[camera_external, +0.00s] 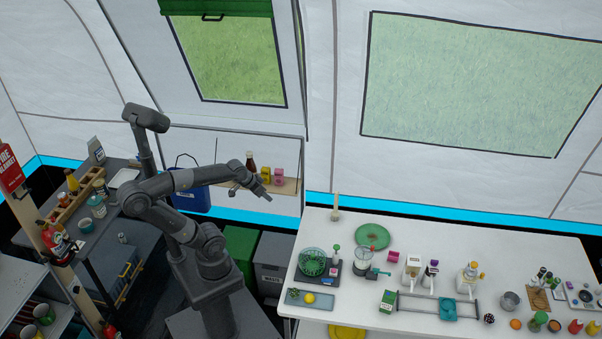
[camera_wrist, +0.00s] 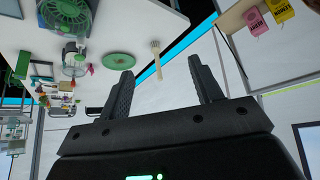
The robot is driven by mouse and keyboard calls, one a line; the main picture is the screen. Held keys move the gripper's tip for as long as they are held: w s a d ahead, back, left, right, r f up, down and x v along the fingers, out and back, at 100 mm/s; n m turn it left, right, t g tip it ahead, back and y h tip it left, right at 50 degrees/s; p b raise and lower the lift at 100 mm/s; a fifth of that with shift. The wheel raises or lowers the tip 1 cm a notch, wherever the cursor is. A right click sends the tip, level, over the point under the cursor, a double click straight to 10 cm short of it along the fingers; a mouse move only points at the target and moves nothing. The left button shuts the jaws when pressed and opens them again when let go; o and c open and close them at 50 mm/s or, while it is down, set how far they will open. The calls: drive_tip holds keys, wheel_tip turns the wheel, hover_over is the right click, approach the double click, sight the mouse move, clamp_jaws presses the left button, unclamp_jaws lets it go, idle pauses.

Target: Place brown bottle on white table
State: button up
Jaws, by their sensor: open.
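A dark brown bottle (camera_external: 250,161) with a red top stands on the small hanging shelf, just behind my gripper in the external view. My gripper (camera_external: 267,190) is stretched out in front of that shelf, apart from the bottle. In the wrist view my gripper (camera_wrist: 158,88) is open, with nothing between its fingers. The white table (camera_external: 350,225) is at the right of the external view; part of it also shows in the wrist view (camera_wrist: 110,28). The bottle cannot be made out in the wrist view.
Yellow and pink packets (camera_external: 272,175) stand beside the bottle on the shelf (camera_external: 290,186). A green round board (camera_external: 372,236), a brush (camera_external: 336,207), a fan (camera_external: 312,262) and many small items crowd the white table. Its left back corner has bare space. Bins (camera_external: 272,262) stand below.

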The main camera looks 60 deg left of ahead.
sight(249, 158)
drive_tip(key=w+a+f+n+t+y, duration=0.2)
drive_tip(key=w+a+f+t, duration=0.1)
drive_tip(key=w+a, duration=0.6)
drive_tip(key=w+a+f+n+t+y, duration=0.2)
drive_tip(key=w+a+f+y, duration=0.15)
drive_tip(key=w+a, duration=0.5)
drive_tip(key=s+a+f+n+t+y, duration=0.1)
drive_tip(key=s+a+f+y, duration=0.2)
drive_tip(key=a, duration=0.3)
drive_tip(key=s+a+f+n+y, duration=0.2)
drive_tip(key=a+f, duration=0.2)
drive_tip(key=a, duration=0.3)
drive_tip(key=s+a+f+n+t+y, duration=0.1)
drive_tip(key=s+a+f+y, duration=0.2)
drive_tip(key=a, duration=0.3)
drive_tip(key=x, duration=0.5)
drive_tip(key=shift+w+a+r, duration=0.1)
drive_tip(key=shift+a+r, duration=0.1)
drive_tip(key=shift+a, duration=0.15)
drive_tip(key=shift+s+x, duration=0.25)
drive_tip(key=shift+x, duration=2.5)
drive_tip(key=shift+a+r, duration=0.2)
drive_tip(key=shift+c, duration=0.2)
clamp_jaws()
